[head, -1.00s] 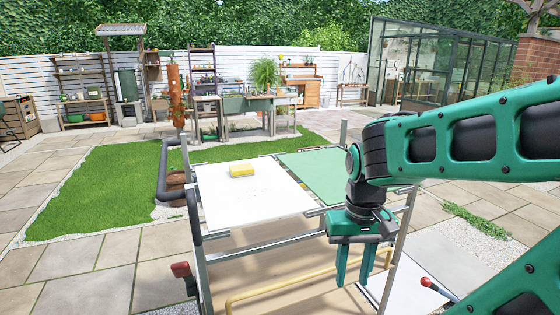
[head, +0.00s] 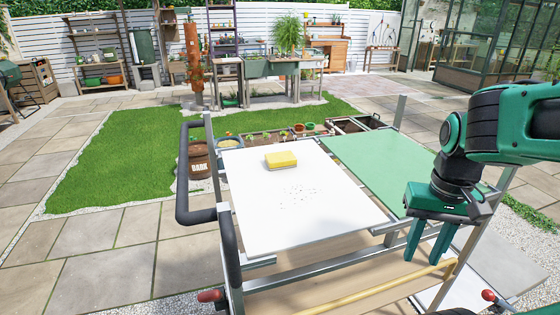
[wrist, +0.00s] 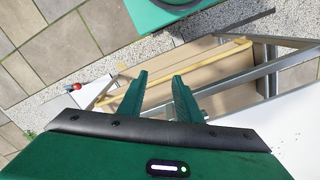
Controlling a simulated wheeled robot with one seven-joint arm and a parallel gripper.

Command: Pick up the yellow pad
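The yellow pad (head: 281,160) lies on the white board (head: 330,205), toward its far left part, in the head view. Small dark specks lie on the board in front of the pad. My gripper (head: 428,258) points down beside the front right of the cart, well to the right of the pad and nearer to me. In the wrist view the two fingers of my gripper (wrist: 158,95) stand apart with nothing between them. The pad does not show in the wrist view.
A green panel (head: 368,160) adjoins the white board on the right. The cart has metal posts, a dark handle (head: 183,180) at left and a lower wooden shelf (wrist: 190,75). A barrel (head: 199,165) and planters stand behind it. Paving lies open at left.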

